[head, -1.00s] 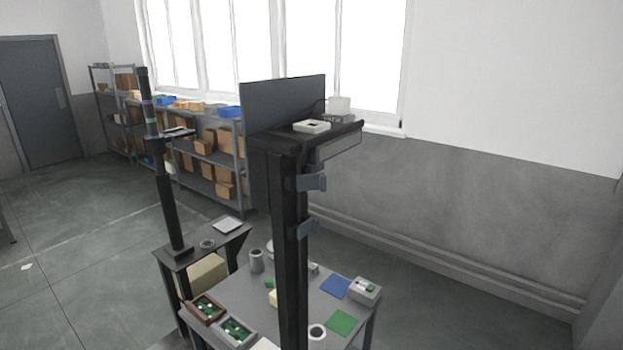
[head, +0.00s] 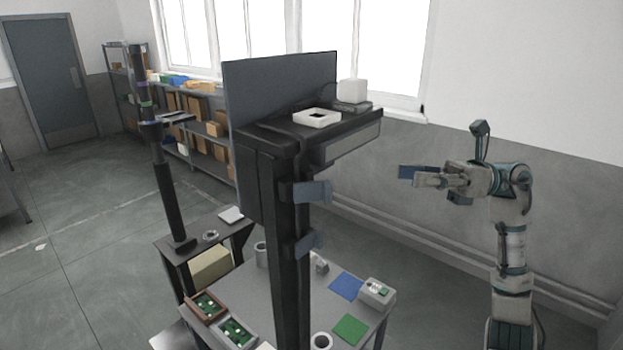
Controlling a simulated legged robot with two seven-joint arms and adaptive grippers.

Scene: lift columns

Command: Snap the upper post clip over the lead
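The upper post clip (head: 312,191) is a grey-blue bracket on the right side of the dark post (head: 277,215). Its free end sticks out to the right. A similar lower clip (head: 308,242) sits below it on the same post. I cannot make out a lead running through the upper clip. My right gripper (head: 418,178) is to the right of the upper clip, a little higher in the picture and apart from it. A flat blue piece shows at its tip; I cannot tell whether it is held or part of the finger. My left gripper is out of view.
A dark panel (head: 280,95) stands behind. Below, a grey table (head: 282,290) carries blue and green mats and trays. Space between clip and gripper looks clear.

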